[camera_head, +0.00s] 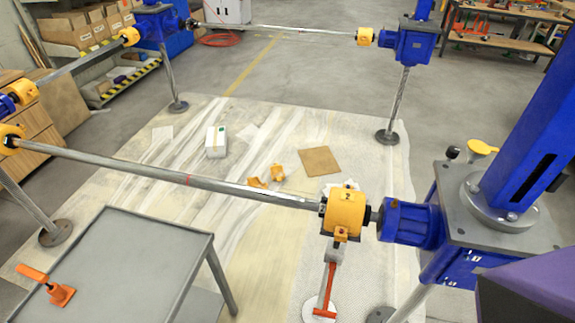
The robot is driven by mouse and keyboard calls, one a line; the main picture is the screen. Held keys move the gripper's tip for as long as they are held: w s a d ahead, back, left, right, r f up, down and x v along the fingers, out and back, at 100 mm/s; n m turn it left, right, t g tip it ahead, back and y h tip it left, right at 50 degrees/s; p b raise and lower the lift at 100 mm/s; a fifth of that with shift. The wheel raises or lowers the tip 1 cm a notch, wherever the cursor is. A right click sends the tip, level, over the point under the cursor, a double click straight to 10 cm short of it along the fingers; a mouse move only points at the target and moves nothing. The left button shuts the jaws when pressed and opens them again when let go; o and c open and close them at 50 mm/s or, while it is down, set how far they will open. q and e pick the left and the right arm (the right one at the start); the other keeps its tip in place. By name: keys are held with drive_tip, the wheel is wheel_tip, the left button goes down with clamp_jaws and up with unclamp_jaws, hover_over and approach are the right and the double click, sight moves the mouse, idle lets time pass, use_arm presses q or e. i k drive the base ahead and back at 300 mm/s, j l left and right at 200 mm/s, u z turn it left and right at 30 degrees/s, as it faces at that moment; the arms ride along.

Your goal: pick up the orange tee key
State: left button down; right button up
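The orange tee key (32,273) is on the grey table at the lower left. Its orange crossbar is tilted, and a short dark stem runs from it toward an orange block-like base (62,295). I cannot tell whether the base is part of the key or a separate holder. Neither of my grippers shows in this view, and nothing is seen touching the key.
The grey table (150,245) is otherwise clear. A long shaft (190,180) passes behind it to a yellow coupling (345,210) and blue screw jack (410,220). A red-orange tool (325,290) stands below the coupling. Sheeting with scraps covers the floor.

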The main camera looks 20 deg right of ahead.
sight(41, 278)
drive_tip(key=u, duration=1.45)
drive_tip(key=l+z, duration=0.15)
drive_tip(key=l, duration=0.15)
drive_tip(key=i+l+z, duration=0.2)
drive_tip(key=k+l, duration=0.05)
drive_tip(key=l, duration=0.05)
